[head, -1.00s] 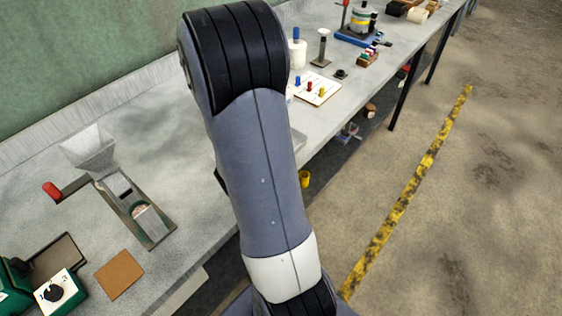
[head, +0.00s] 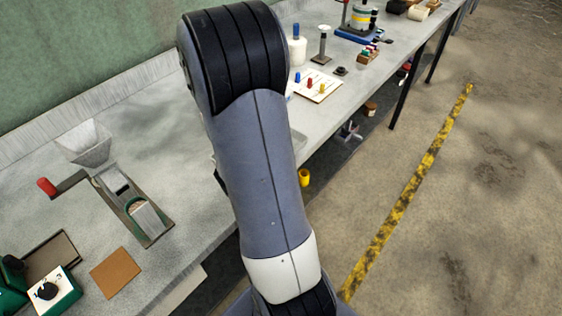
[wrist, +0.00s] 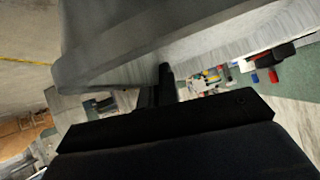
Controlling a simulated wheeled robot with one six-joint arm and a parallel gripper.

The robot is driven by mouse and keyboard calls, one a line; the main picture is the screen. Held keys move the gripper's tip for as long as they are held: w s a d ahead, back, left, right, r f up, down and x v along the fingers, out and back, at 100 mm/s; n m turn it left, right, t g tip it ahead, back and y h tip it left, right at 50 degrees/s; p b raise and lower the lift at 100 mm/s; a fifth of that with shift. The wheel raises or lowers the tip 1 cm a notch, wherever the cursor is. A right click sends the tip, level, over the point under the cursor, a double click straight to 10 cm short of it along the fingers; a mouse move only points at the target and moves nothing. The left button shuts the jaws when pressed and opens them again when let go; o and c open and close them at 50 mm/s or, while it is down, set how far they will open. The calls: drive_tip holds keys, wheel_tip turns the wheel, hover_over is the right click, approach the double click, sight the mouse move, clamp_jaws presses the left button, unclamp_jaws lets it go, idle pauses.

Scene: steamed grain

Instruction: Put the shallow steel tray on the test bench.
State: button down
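A grey, smooth-rimmed shape that looks like the shallow steel tray (wrist: 125,48) fills the upper part of the wrist view, very close to the camera. My gripper (wrist: 160,82) shows there as dark fingers meeting the tray's near edge, and it appears shut on it. In the head view my arm hides the gripper and most of the tray.
On the bench stand a funnel (head: 84,142), a metal device (head: 135,205), a brown square pad (head: 115,272) and a green box with a dial (head: 55,292). A board with coloured pegs (head: 316,86) lies farther along. The floor right of the yellow-black line (head: 420,175) is clear.

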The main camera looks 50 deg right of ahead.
drive_tip(key=shift+f, duration=0.25)
drive_tip(key=c, duration=1.6)
unclamp_jaws()
